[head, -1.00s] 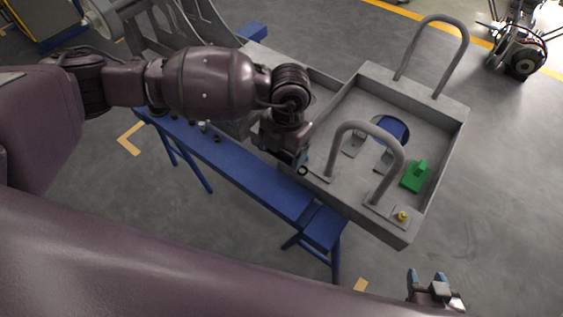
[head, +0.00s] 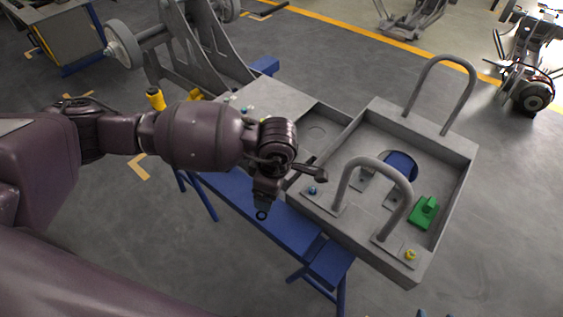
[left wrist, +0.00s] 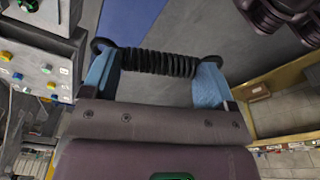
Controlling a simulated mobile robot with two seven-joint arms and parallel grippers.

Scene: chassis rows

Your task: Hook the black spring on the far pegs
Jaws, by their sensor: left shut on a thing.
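My left gripper (left wrist: 157,72) is shut on the black spring (left wrist: 160,63), which spans its two blue fingertips in the left wrist view, with a ring at its left end. In the head view the left gripper (head: 262,206) hangs over the blue bench, and one black ring of the spring (head: 261,215) shows below it. A blue peg (head: 312,190) and a yellow peg (head: 411,255) stand on the chassis's near edge. Several small coloured pegs, one of them green (head: 262,121), stand on its left part. Two tips of my right gripper (head: 436,314) show apart at the bottom edge.
The grey chassis tray (head: 455,205) has two tall handles (head: 455,65) and holds a green block (head: 424,211) and a blue disc (head: 402,165). The blue bench (head: 290,228) runs along its near side. Open floor lies in front.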

